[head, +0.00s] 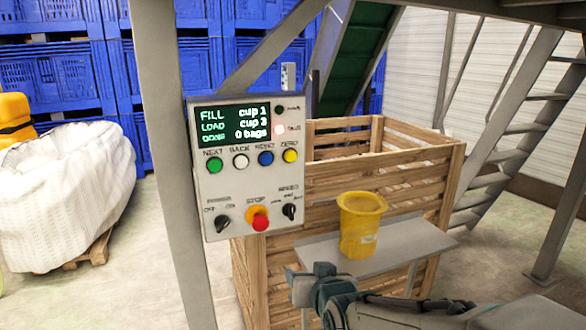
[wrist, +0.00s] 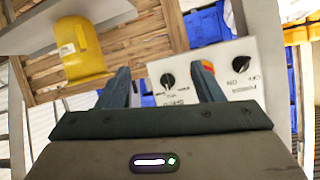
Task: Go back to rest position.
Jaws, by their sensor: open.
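The yellow cup (head: 360,228) stands upright on a grey shelf (head: 408,240), apart from my gripper.
A slatted wooden crate (head: 340,180) stands behind the shelf. A grey post (head: 165,150) is beside the panel. A white bulk bag (head: 65,190) stands on a pallet at the left. Blue crates (head: 60,75) are stacked behind. Metal stairs (head: 505,150) rise at the right.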

